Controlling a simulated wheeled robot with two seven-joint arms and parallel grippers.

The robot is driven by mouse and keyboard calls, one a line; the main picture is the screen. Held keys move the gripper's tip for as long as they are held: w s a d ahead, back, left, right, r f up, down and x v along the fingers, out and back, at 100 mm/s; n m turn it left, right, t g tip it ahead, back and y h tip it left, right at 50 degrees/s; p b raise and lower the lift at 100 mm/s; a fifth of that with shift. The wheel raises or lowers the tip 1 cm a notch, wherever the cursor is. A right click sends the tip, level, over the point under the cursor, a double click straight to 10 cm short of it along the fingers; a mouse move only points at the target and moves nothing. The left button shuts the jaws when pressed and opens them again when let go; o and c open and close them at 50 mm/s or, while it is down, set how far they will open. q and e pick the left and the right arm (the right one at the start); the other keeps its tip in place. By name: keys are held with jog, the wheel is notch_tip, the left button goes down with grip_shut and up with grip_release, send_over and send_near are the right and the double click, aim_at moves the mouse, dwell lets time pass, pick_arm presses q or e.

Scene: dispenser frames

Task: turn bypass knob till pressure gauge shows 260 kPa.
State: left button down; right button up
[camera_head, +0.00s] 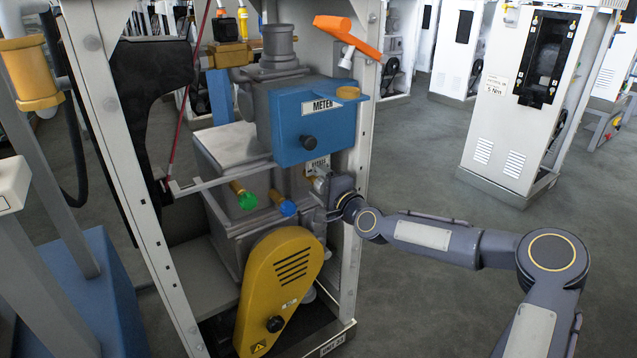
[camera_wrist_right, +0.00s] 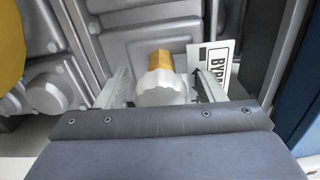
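The bypass knob (camera_wrist_right: 162,88) is a white scalloped knob on a brass stem in the right wrist view. A white BYPASS label (camera_wrist_right: 222,68) with an arrow stands beside it, and the label also shows in the head view (camera_head: 317,165). My right gripper (camera_wrist_right: 165,88) is open, with one finger on each side of the knob and a small gap visible at each side. In the head view my right gripper (camera_head: 322,186) is at the machine below the blue METER box (camera_head: 305,128), and the knob is hidden there. No readable pressure gauge shows. My left gripper is not in view.
A green knob (camera_head: 248,201) and a blue knob (camera_head: 287,208) sit left of my right gripper. A yellow belt cover (camera_head: 280,285) is below, and an orange nozzle (camera_head: 345,35) is above. A frame post (camera_head: 360,150) stands close by. Open floor lies to the right.

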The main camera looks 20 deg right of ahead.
jog(key=p+v, duration=0.1)
jog(key=v, duration=0.6)
jog(key=shift+s+p, duration=0.4)
jog(key=shift+d, duration=0.1)
